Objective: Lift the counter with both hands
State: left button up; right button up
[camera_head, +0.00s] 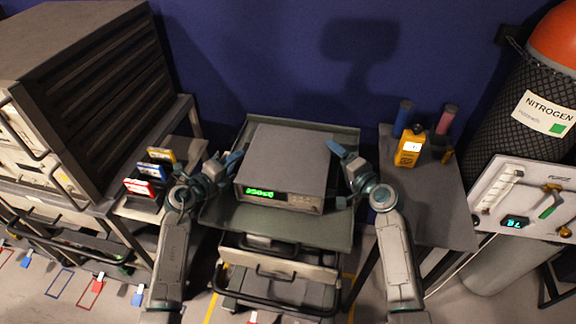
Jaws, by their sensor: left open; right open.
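The counter (290,155) is a grey box with a lit green display on its front. It sits on the top tray of a cart (325,225). My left gripper (238,160) is open at the counter's left side, with its fingers close to the side wall. My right gripper (333,148) is open at the counter's right side, its fingertips near the back right edge. I cannot tell whether either gripper touches the counter.
A large grey rack (80,80) stands at the left, with small coloured holders (150,175) beside it. At the right, a side table (430,200) holds a yellow meter (409,148) and cylinders. A nitrogen tank (510,115) and gauge panel (530,195) stand far right. A blue wall is behind.

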pick_arm(q)
jog(key=shift+w+d, duration=0.15)
jog(key=shift+w, duration=0.05)
pick_arm(e)
jog(key=shift+w+a, duration=0.1)
jog(key=shift+w, duration=0.1)
pick_arm(q)
grip_shut()
pick_arm(e)
jog(key=c, duration=0.9)
pick_arm(q)
jog(key=shift+s, duration=0.1)
pick_arm(e)
jog(key=shift+r, duration=0.1)
grip_shut()
jog(key=shift+s, duration=0.1)
pick_arm(q)
jog(key=shift+r, duration=0.25)
pick_arm(e)
jog(key=shift+r, duration=0.25)
